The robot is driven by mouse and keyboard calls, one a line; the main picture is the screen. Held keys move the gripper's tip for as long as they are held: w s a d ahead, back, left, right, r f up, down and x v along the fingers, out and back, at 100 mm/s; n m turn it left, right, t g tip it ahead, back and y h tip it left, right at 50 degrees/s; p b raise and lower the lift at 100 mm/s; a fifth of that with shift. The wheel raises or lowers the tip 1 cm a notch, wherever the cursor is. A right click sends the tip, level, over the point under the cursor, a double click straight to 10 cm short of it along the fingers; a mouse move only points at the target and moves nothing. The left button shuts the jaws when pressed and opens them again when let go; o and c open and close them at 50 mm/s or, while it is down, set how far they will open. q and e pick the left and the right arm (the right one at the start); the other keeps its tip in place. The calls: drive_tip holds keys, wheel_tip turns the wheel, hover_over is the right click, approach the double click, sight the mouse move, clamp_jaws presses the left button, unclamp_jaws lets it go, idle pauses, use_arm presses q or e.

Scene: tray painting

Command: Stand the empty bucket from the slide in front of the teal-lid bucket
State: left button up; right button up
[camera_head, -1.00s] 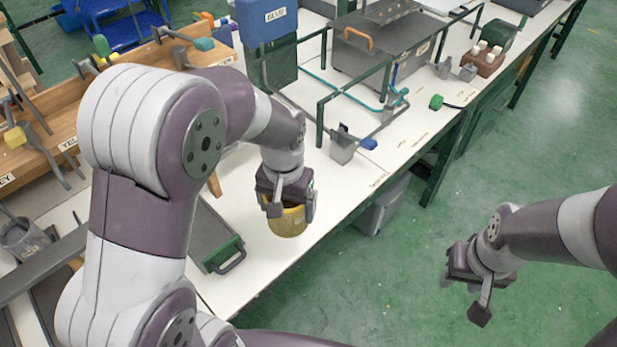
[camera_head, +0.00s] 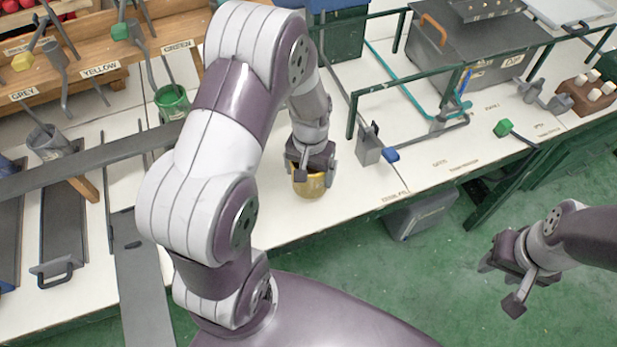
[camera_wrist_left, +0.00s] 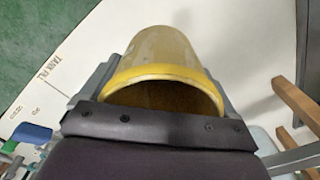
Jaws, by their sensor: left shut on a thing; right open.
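My left gripper (camera_head: 312,172) is shut on a yellow bucket (camera_head: 312,187) over the white bench, near its front edge. In the left wrist view the yellow bucket (camera_wrist_left: 168,68) shows its open rim and a brownish inside with nothing visible in it. I cannot tell whether its base touches the bench. I cannot make out a bucket with a teal lid; my left arm hides part of the bench. A green bucket (camera_head: 172,103) and a grey bucket (camera_head: 48,143) are at the left, below the labelled rack. My right gripper (camera_head: 500,285) is open and empty over the floor.
Grey slides (camera_head: 75,222) fill the bench at left. A dark box (camera_head: 470,65) is behind. The white bench right of the yellow bucket is partly clear.

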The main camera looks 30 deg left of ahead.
use_arm(q)
drive_tip(key=shift+w+a+f, duration=0.3)
drive_tip(key=shift+a, duration=0.1)
drive_tip(key=f, duration=0.3)
drive_tip(key=shift+s+f, duration=0.2)
drive_tip(key=shift+f, duration=0.05)
drive_tip(key=shift+w+f, duration=0.2)
drive_tip(key=shift+f, duration=0.05)
drive_tip(key=shift+s+f, duration=0.1)
drive_tip(key=o, duration=1.1)
drive_tip(key=shift+c, duration=0.2)
wheel_tip(320, 180, up, 12)
drive_tip(key=s+d+r, duration=0.1)
drive_tip(key=s+d, duration=0.1)
drive_tip(key=s, duration=0.2)
drive_tip(key=s+d+r+m+t, duration=0.1)
drive_tip(key=s+d+r, duration=0.1)
drive_tip(key=s, duration=0.3)
drive_tip(key=shift+s+d+r, duration=0.2)
drive_tip(key=shift+d+r, duration=0.05)
drive_tip(key=shift+d, duration=0.2)
